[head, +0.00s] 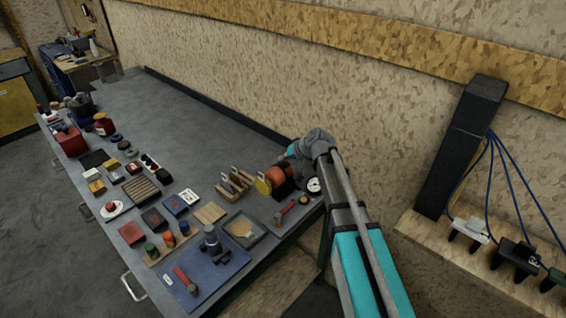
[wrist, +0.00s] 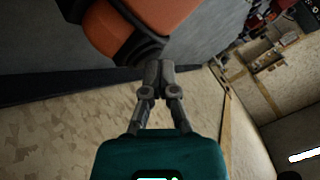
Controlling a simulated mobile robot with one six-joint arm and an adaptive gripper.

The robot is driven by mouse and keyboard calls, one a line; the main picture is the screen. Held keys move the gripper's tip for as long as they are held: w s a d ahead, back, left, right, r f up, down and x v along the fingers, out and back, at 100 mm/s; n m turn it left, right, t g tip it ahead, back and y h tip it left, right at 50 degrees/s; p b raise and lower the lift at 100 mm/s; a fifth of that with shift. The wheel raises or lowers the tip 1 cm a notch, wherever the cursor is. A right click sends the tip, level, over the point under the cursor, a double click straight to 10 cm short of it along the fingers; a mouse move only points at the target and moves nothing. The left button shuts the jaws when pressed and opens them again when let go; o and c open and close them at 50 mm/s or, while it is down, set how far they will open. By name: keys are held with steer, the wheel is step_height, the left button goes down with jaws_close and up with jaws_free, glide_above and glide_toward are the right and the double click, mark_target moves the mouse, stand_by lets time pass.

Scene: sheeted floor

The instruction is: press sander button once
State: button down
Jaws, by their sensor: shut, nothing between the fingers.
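The sander appears to be the orange machine with dark ends and a yellow disc (head: 276,177), near the right end of the grey bench. In the wrist view its orange body (wrist: 150,25) with a dark rim fills the top. My gripper (wrist: 158,68) is shut and empty, its fingertips together just below the dark rim in the picture. I cannot tell whether they touch it. I cannot make out a button in either view.
The bench (head: 190,100) runs along the wall, with a clear back half. A round gauge (head: 314,186) stands by the sander. A shelf with cables (head: 450,245) is at right.

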steer(key=shift+r, duration=0.1)
steer(key=shift+r+p, duration=0.7)
steer(key=shift+p, duration=0.15)
step_height(320, 180, up, 5)
steer(key=p, duration=0.5)
stand_by(0.3)
stand_by(0.8)
steer(key=s+d+f+m+g+h, duration=0.1)
steer(key=s+d+h, duration=0.3)
steer(key=s+d, duration=0.7)
steer(key=s+d+f+m+g+h, duration=0.1)
steer(key=s+d+f+g+h, duration=0.2)
steer(key=s+d, duration=0.8)
steer(key=s+f, duration=0.1)
steer(key=s, duration=0.2)
steer(key=shift+s+d+f+m+g+h, duration=0.25)
steer(key=shift+d+f+m+g+h, duration=0.05)
steer(key=shift+d+f+g+h, duration=0.1)
